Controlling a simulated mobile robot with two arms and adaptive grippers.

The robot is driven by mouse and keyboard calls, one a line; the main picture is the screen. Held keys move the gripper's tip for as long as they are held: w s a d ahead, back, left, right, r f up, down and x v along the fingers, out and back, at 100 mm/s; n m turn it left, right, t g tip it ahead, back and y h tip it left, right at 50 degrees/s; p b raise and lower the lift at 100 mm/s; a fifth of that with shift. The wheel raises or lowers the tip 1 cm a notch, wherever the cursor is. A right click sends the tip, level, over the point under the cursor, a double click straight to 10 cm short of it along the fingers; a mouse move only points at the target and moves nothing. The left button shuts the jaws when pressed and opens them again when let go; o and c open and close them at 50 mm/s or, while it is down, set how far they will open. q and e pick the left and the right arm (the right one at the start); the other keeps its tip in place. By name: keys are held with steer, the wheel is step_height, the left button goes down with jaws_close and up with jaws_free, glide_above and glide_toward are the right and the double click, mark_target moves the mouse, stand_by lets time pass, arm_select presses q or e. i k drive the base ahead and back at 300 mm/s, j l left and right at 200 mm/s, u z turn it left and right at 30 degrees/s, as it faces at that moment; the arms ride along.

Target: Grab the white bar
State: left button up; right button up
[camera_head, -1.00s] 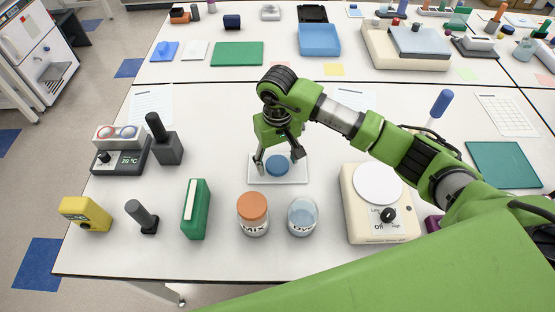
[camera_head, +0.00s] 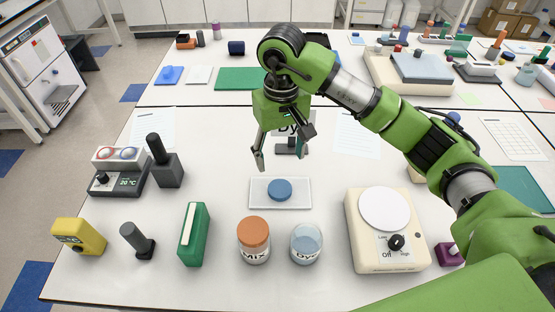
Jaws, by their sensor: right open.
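A slim white bar (camera_head: 188,227) lies lengthwise on top of a green block (camera_head: 197,244) at the front left of the table. My right gripper (camera_head: 284,148) is open and empty, with its fingers pointing down. It is apart from the white bar, above and behind a white tray (camera_head: 302,195) that carries a blue disc (camera_head: 280,189). My left gripper is not in view.
An orange-lidded MIX jar (camera_head: 254,240) and a Dye jar (camera_head: 306,244) stand right of the green block. A dark grey peg (camera_head: 137,239) and a yellow box (camera_head: 78,237) stand to its left. A cream stirrer (camera_head: 388,235) is at right. A small sign shows behind my right gripper.

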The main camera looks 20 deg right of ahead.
mark_target(453, 251)
steer(key=k, duration=1.5)
